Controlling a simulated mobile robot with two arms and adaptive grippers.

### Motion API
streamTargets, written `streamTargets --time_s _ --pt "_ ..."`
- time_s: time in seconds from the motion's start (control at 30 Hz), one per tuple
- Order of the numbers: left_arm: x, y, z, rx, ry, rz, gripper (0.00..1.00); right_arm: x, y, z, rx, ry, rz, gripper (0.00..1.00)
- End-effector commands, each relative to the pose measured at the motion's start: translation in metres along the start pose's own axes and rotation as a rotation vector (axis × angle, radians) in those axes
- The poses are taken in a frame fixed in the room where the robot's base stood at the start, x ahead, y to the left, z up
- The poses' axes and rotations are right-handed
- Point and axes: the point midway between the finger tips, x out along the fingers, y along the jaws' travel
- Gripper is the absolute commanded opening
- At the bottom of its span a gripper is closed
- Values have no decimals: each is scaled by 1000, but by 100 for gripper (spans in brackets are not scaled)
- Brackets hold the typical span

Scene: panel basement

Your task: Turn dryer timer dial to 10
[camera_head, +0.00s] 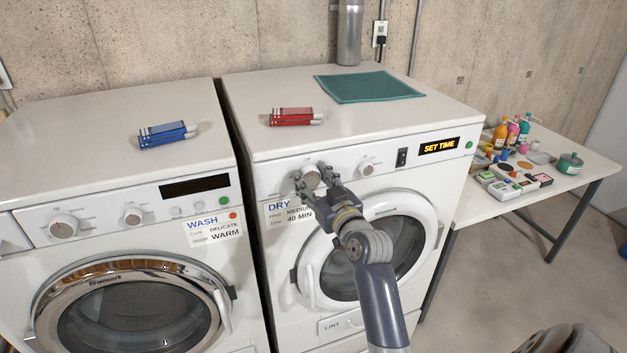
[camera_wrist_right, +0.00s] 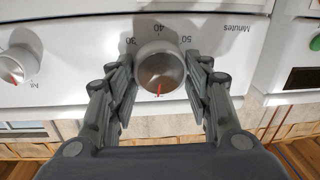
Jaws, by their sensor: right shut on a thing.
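The dryer timer dial (camera_head: 311,176) is a round silver-white knob on the left of the dryer's control panel. My right gripper (camera_head: 317,182) has its fingers on either side of the dial's rim and is shut on it. In the right wrist view, the dial (camera_wrist_right: 160,70) sits between the two fingers of my right gripper (camera_wrist_right: 160,88). That view shows the panel upside down, with 30, 40, 50 and "Minutes" along the dial's upper side. The dial's red pointer points to the picture's bottom, away from 40. My left gripper is not in view.
A second dial (camera_head: 367,169), a black switch (camera_head: 402,157) and a "SET TIME" display (camera_head: 439,146) are to the right. A card (camera_head: 290,214) reads DRY, MEDIUM, 40 MIN.

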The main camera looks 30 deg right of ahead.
Motion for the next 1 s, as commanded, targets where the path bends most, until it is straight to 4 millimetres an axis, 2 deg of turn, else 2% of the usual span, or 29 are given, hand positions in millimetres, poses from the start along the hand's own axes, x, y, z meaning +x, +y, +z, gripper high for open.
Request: streamTargets --time_s 0.6,1.0 --pt "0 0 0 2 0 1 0 0 2 2 486 40 9 22" --pt "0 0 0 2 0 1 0 0 2 2 636 51 10 22"
